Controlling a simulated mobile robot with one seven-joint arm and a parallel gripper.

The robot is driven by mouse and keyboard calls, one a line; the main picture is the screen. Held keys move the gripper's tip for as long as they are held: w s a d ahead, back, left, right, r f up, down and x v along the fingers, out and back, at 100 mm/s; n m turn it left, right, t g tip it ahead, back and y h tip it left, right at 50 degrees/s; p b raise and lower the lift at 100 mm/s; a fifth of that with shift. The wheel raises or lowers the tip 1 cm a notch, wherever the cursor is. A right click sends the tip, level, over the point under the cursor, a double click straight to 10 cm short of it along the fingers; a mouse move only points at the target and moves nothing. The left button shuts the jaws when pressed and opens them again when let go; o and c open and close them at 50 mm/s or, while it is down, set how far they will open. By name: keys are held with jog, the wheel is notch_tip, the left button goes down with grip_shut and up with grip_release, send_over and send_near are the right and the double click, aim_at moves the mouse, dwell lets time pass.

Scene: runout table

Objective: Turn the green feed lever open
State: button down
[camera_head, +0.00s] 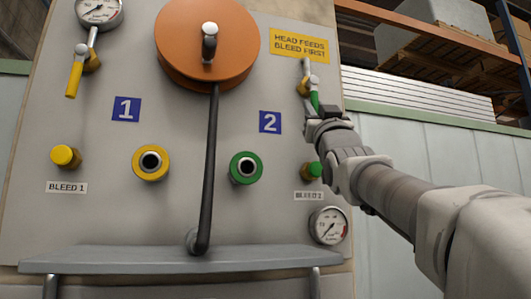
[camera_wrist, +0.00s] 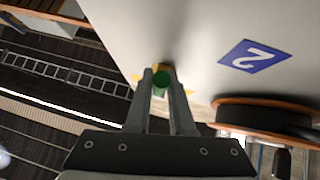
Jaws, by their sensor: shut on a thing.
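The green feed lever (camera_head: 315,100) hangs down, slightly tilted to the right, from a brass valve (camera_head: 306,86) at the panel's upper right. My gripper (camera_head: 321,116) comes in from the right and is shut on the lever's lower part, which it hides. In the wrist view the lever's green end (camera_wrist: 161,79) sits between the two fingertips of my gripper (camera_wrist: 161,88). Yellow of the valve shows behind it.
A yellow lever (camera_head: 75,78) hangs at the upper left. An orange reel (camera_head: 180,50) with a black hose (camera_head: 212,150) is left of my gripper. Below it are a green bleed knob (camera_head: 313,170) and a gauge (camera_head: 328,226). A grey shelf (camera_head: 150,261) juts out at the bottom.

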dwell(0.4)
jog(key=c, duration=0.8)
grip_release()
jog(key=b+v, duration=0.5)
jog(key=v, duration=1.2)
jog(key=shift+s+f, duration=0.15)
jog(key=shift+s, duration=0.05)
